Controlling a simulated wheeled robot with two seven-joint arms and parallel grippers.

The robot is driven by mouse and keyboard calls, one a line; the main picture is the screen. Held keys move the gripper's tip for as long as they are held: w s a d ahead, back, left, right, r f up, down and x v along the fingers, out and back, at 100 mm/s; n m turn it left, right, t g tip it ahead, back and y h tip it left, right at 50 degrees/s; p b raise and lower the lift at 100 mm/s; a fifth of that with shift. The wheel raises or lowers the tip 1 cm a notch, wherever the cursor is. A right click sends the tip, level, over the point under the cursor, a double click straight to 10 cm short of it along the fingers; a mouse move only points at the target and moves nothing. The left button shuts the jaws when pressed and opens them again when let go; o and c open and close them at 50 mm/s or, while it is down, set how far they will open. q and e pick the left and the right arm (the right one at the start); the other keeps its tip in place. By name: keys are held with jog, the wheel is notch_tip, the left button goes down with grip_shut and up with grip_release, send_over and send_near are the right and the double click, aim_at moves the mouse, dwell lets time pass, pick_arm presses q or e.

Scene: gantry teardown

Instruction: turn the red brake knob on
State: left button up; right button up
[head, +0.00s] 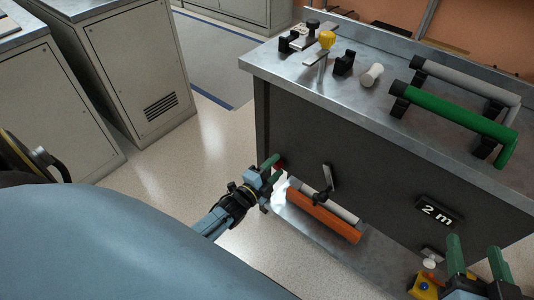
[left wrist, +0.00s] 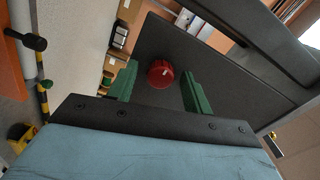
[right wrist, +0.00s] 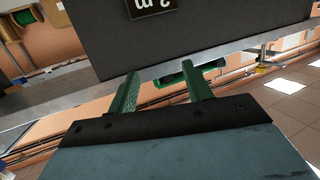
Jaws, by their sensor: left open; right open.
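The red brake knob (left wrist: 161,74) is round and sits on the dark side panel of the bench. In the left wrist view it lies between the open green fingers of my left gripper (left wrist: 154,88), a little beyond their tips. In the head view the red knob (head: 279,164) is partly hidden by my left gripper (head: 272,170), which is at the panel's left part. My right gripper (head: 474,258) is open and empty at the lower right of the head view.
A black crank handle (head: 327,184) sticks out of the panel right of the knob. An orange cylinder (head: 322,215) lies on the low shelf. A yellow box (head: 424,287) is beside my right gripper. The floor at left is clear.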

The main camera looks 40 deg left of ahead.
pick_arm(q)
jog(key=s+a+p, duration=0.1)
jog(key=s+p, duration=0.2)
jog(key=s, duration=1)
jog(key=shift+s+p, duration=0.15)
jog(key=shift+p, duration=0.25)
pick_arm(e)
jog(key=s+d+f+g+h, duration=0.3)
jog(key=s+d+f+g, duration=0.2)
jog(key=s+f+g, duration=0.5)
jog(key=shift+s+d+f+m+g, duration=0.3)
jog(key=shift+s+f+m, duration=0.15)
jog(key=shift+f, duration=0.15)
